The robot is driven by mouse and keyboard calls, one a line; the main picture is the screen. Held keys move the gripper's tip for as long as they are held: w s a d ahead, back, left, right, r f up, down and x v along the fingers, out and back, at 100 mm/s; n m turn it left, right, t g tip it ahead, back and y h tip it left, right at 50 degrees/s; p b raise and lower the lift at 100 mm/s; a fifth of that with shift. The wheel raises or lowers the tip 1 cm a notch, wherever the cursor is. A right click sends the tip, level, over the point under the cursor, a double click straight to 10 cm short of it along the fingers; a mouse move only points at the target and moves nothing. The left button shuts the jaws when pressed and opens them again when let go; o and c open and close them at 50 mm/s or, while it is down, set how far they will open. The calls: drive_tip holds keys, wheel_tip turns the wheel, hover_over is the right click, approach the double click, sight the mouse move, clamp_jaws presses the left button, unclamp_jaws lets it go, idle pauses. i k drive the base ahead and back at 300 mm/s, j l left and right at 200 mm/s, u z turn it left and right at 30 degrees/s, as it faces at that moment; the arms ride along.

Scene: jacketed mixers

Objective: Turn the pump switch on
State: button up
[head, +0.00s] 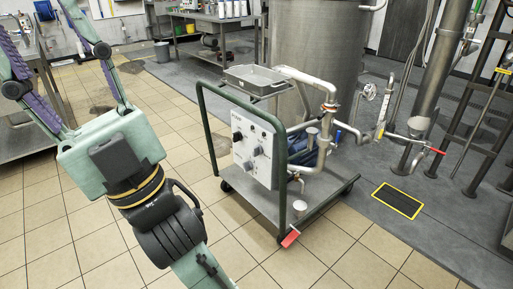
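A wheeled pump cart (330,193) with a green tubular frame stands in the middle of the head view. A white control panel (266,133) faces left on it and carries several dark round knobs (238,136). Which one is the pump switch, and its setting, is too small to tell. A blue pump motor (303,149) sits behind the panel, partly hidden. My gripper (38,22) is at the upper left, its two purple-padded fingers spread wide and empty. It is well left of the panel in the picture and not touching it.
A large steel vessel (318,45) and pipework stand behind the cart. Steel tables stand at left and back. A yellow-edged floor drain (396,200) lies at right. Tiled floor left of the cart is clear.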

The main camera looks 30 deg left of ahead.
sight(236, 136)
drive_tip(key=i+j+u, duration=0.3)
drive_tip(key=i, duration=0.15)
drive_tip(key=i+u, duration=0.3)
drive_tip(key=i, duration=0.15)
